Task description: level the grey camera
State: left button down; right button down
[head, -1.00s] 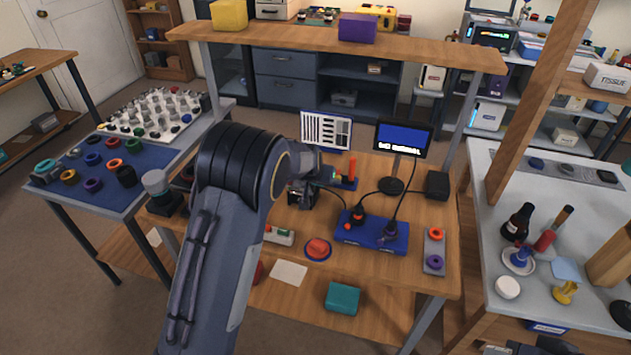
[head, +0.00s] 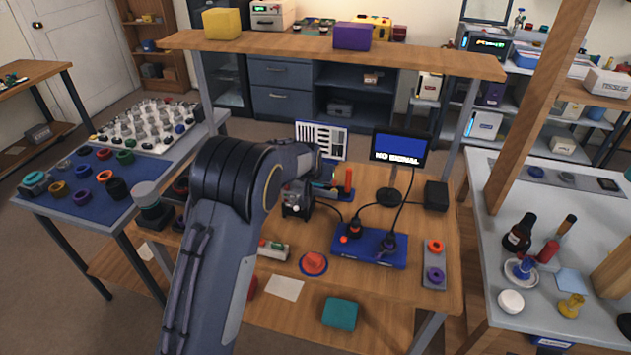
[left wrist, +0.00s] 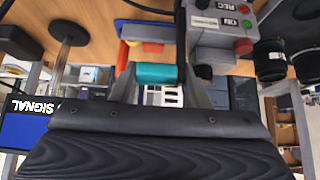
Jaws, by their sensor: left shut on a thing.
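The grey camera (head: 297,203) stands on the wooden bench in the head view, its dark lens facing me. A grey body marked REC and ON, with red and green buttons, which looks like the same camera (left wrist: 222,30), fills the upper right of the left wrist view. My left gripper (left wrist: 158,82) is shut on a teal cylinder (left wrist: 157,73) close beside that body. I cannot tell how the cylinder joins the camera. In the head view my left arm mostly hides the gripper, and whether the camera is tilted is unclear. My right gripper is not in view.
A NO SIGNAL monitor (head: 401,146), a striped chart (head: 321,140) and a red peg (head: 348,180) stand behind and right. A blue power block (head: 369,246) with cables lies right. A red button (head: 313,263) and a small switch box (head: 273,250) lie in front.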

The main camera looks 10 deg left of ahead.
pick_arm(q)
jog(key=c, duration=2.2)
grip_release()
jog(key=shift+w+d+r, duration=0.2)
jog(key=shift+d+r, duration=0.05)
jog(key=shift+d, duration=0.2)
jog(key=c, duration=1.3)
grip_release()
jog(key=o, duration=0.3)
jog(key=shift+w+f, duration=0.1)
jog(key=shift+o, duration=0.2)
jog(key=shift+w+d+f, duration=0.1)
jog(key=shift+d, duration=0.05)
jog(key=shift+a, duration=0.25)
jog(key=b+v, duration=0.1)
jog(key=v, duration=0.7)
jog(key=shift+b, duration=0.3)
jog(key=shift+f, duration=0.15)
